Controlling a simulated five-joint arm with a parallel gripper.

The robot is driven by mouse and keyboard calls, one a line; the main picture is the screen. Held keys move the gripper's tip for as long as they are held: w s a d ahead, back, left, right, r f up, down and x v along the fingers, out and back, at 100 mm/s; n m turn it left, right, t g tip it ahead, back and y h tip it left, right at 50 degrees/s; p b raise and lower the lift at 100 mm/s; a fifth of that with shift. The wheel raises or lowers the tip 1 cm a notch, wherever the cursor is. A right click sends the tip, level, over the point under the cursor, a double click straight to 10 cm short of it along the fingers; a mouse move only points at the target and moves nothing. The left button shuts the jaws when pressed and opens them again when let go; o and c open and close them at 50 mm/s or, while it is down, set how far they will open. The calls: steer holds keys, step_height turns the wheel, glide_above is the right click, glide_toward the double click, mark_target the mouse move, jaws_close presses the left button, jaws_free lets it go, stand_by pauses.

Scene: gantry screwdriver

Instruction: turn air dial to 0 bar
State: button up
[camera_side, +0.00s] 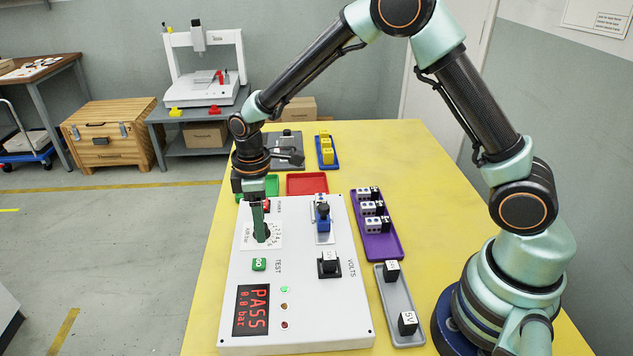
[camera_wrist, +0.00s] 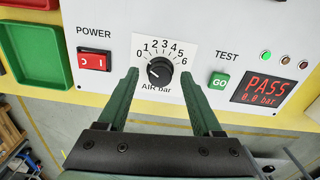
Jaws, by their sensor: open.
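The air dial (camera_wrist: 160,71) is a round black knob on a white scale marked 0 to 6. Its small pale mark seems to lie on the left, near the 0 side, but is too small to read exactly. The display (camera_wrist: 265,91) shows PASS and 0.0 bar in red. My gripper (camera_wrist: 159,74) is open, with one dark green finger on each side of the dial and a gap to the knob on both sides. In the side view my gripper (camera_side: 261,236) points down over the dial and hides most of it.
On the white panel (camera_side: 300,300) are a red power switch (camera_wrist: 95,62), a green GO button (camera_wrist: 219,81), a lit green lamp (camera_wrist: 265,55), a black volts knob (camera_side: 329,264) and a blue clamp (camera_side: 323,219). Purple (camera_side: 384,246) and grey (camera_side: 400,335) trays stand to the right.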

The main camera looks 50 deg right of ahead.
step_height(320, 180, up, 12)
stand_by(0.6)
steer(key=s+d+r+m+t, duration=0.2)
steer(key=s+d+r+m, duration=0.1)
steer(key=s+d+m, duration=0.2)
steer(key=s+d+r+m+t, duration=0.3)
steer(key=s+d+r+m, duration=0.1)
steer(key=s, duration=0.6)
steer(key=shift+s+d+r+m+t, duration=0.2)
steer(key=shift+d+r+m+t, duration=0.1)
steer(key=shift+d+m, duration=0.2)
